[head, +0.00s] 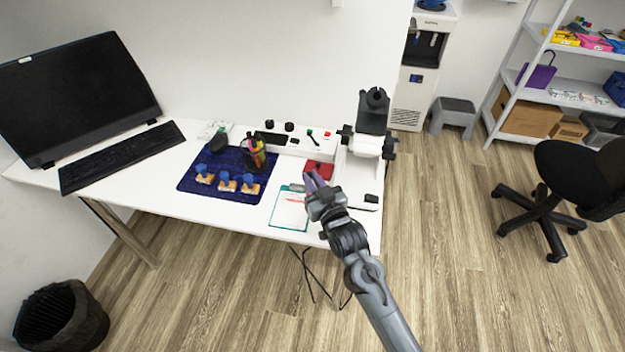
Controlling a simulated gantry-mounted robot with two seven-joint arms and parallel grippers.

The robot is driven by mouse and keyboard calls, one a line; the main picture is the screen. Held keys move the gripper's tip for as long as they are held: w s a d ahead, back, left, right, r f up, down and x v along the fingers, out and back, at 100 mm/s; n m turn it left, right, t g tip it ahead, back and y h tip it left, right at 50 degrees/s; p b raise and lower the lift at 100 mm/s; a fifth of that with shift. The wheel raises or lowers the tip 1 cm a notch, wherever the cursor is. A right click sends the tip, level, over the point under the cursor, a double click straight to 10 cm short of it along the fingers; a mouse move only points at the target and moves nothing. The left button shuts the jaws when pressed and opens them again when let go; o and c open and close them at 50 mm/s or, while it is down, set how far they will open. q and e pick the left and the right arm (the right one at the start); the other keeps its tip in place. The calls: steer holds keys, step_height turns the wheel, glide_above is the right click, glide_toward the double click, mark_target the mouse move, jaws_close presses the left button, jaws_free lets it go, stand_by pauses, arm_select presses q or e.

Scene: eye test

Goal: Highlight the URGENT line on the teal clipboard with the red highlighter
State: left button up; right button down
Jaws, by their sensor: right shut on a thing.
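The teal clipboard (272,220) lies on the front right part of the white desk, with a white sheet on it. A short reddish mark shows on the sheet; its print is too small to read. My right gripper (308,187) is over the clipboard's upper right corner, shut on a slim thing, likely a highlighter. The fingers mostly hide this thing, and I cannot make out its colour for sure. I cannot tell whether it touches the sheet. A dark holder (256,159) with bright pens stands on the blue mat. My left gripper is not in view.
The blue mat (193,172) also bears several blue-topped stamps (227,183). A red pad (322,168) lies behind my right gripper, and a microscope-like device (369,140) stands right of it. A keyboard (122,155) and monitor (75,95) fill the desk's left.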

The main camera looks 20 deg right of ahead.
steer(key=shift+f, duration=0.5)
stand_by(0.3)
steer(key=shift+w+a, duration=0.1)
steer(key=shift+w+a, duration=0.25)
steer(key=shift+a, duration=0.1)
steer(key=shift+w+a+p, duration=0.15)
steer(key=shift+a+p, duration=0.05)
steer(key=shift+p, duration=0.15)
steer(key=shift+w+a, duration=0.15)
steer(key=shift+a, duration=0.05)
steer(key=shift+w+a, duration=0.1)
steer(key=shift+a, duration=0.05)
steer(key=shift+w+a+p, duration=0.2)
steer(key=shift+a+p, duration=0.1)
steer(key=shift+a, duration=0.1)
